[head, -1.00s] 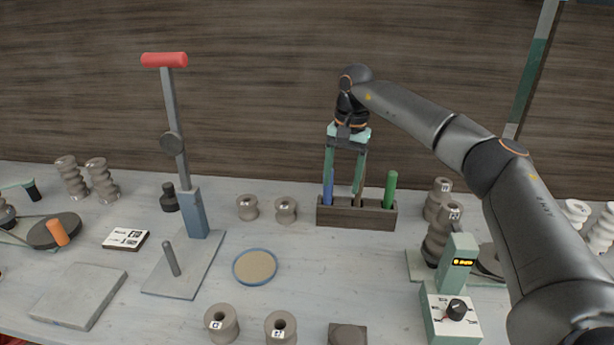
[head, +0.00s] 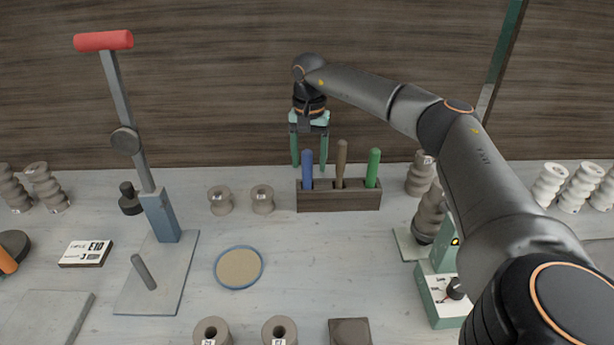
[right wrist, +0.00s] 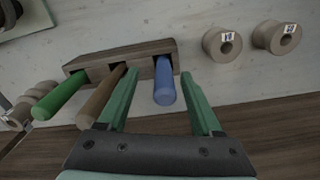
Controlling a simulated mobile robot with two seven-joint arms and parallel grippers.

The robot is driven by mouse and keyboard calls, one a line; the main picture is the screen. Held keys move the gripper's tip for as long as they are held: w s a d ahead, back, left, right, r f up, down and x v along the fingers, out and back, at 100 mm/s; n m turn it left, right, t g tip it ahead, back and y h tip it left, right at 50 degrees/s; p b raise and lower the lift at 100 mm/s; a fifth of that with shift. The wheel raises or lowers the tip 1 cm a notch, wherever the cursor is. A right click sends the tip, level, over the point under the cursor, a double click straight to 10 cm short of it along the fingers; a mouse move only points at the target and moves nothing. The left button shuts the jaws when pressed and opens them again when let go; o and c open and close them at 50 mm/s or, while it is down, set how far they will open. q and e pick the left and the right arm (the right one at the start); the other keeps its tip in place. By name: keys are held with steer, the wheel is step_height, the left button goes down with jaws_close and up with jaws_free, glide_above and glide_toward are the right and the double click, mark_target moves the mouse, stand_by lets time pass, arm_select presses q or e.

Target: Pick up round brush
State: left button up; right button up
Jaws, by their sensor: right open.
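A dark wooden holder (head: 338,201) stands on the table with three upright handles: blue (head: 307,172), brown (head: 340,165) and green (head: 373,168). Their lower ends are hidden in the holder, so I cannot tell which one is the round brush. My right gripper (head: 309,166) is open and empty, pointing down at the holder's left end, in line with the blue handle. In the right wrist view, the blue handle (right wrist: 164,82) appears between the open fingers (right wrist: 160,82); the brown handle (right wrist: 106,95) is just outside the left finger. My left gripper is out of view.
Two small clay spools (head: 221,200) stand left of the holder. A blue-rimmed round disc (head: 238,267) lies in front. A lever press with a red handle (head: 104,40) rises at left. A green device (head: 441,294) and stacked clay pieces (head: 429,212) are at right. The wall is close behind.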

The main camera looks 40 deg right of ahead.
mark_target(307, 174)
steer(key=f, duration=0.3)
steer(key=w+f, duration=0.1)
steer(key=f, duration=0.1)
steer(key=shift+d+f, duration=0.1)
steer(key=shift+d, duration=0.05)
steer(key=shift+c, duration=0.2)
jaws_close()
